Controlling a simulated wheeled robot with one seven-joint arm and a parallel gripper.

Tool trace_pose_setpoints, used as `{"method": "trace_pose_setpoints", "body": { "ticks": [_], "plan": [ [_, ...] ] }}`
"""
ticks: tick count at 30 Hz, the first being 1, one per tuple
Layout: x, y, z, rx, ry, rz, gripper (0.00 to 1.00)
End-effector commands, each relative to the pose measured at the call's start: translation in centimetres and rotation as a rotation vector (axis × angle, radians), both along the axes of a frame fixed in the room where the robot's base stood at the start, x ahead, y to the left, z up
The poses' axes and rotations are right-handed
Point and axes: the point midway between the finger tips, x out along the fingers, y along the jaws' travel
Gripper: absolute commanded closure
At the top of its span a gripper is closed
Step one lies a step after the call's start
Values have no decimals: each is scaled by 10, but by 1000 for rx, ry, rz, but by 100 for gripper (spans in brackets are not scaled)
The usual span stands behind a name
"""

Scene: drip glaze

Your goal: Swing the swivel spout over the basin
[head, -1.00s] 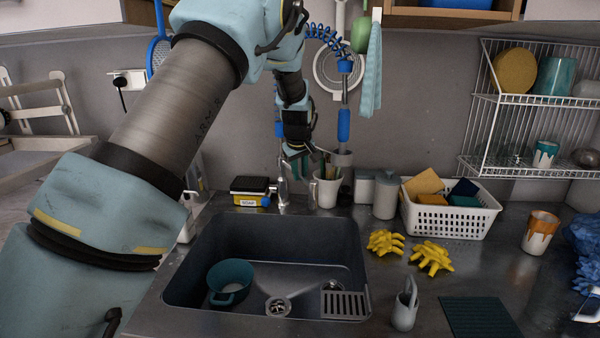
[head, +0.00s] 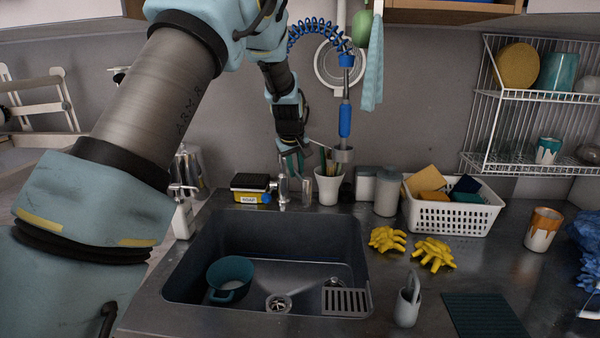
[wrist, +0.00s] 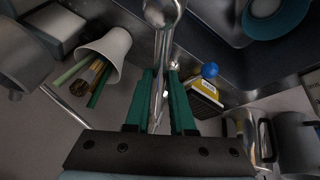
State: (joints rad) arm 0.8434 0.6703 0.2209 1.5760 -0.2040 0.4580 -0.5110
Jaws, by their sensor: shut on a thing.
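The chrome tap with its swivel spout (head: 284,188) stands on the counter just behind the basin. In the wrist view the metal spout (wrist: 158,98) runs between the green fingers of my gripper (wrist: 161,85), which are shut on it. In the head view my gripper (head: 291,163) is low behind the basin, directly above the tap, and partly hides the spout. The rounded tap metal shows beyond the fingertips, towards the basin. The dark sink basin (head: 210,238) is in front of the tap and holds a teal pot (head: 230,277).
A white cup of brushes (head: 328,188) stands close right of the tap; a yellow soap box (head: 250,196) with a black top is close left. Grey canisters (head: 386,192) and a white basket (head: 452,216) stand right. A blue-coiled spray hose (head: 344,110) hangs behind.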

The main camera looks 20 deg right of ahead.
Motion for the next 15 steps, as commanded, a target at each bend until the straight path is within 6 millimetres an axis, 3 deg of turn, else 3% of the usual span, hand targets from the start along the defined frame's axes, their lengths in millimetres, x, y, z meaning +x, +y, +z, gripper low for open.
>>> {"method": "trace_pose_setpoints", "body": {
  "ticks": [15],
  "plan": [
    [27, 72, -3, -5, 0, -437, 100]
  ]
}}
